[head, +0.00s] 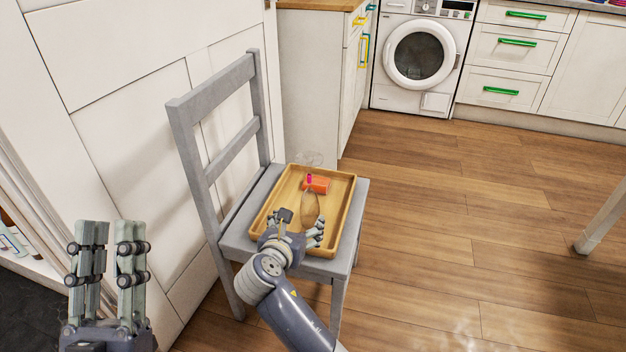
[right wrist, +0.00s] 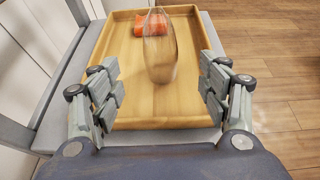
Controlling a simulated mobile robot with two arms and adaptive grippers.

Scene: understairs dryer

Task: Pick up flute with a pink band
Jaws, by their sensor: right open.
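The clear glass flute (head: 310,207) is in the wooden tray (head: 344,207) on the chair, with its pink band (head: 309,180) on the narrow part. Its bowl is at the end nearer me and a faint foot (head: 310,158) is at the far end. I cannot tell whether it stands upside down or lies. My right gripper (head: 291,229) is open at the tray's near side. In the right wrist view the flute (right wrist: 160,50) is ahead, between the open fingers (right wrist: 160,96), and the band is not clear. My left gripper (head: 111,265) is open and empty at lower left.
An orange object (head: 322,186) lies beside the flute in the tray. The grey chair's backrest (head: 218,92) rises left of the tray, next to a white panelled wall (head: 130,130). A washing machine (head: 420,55) stands at the back.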

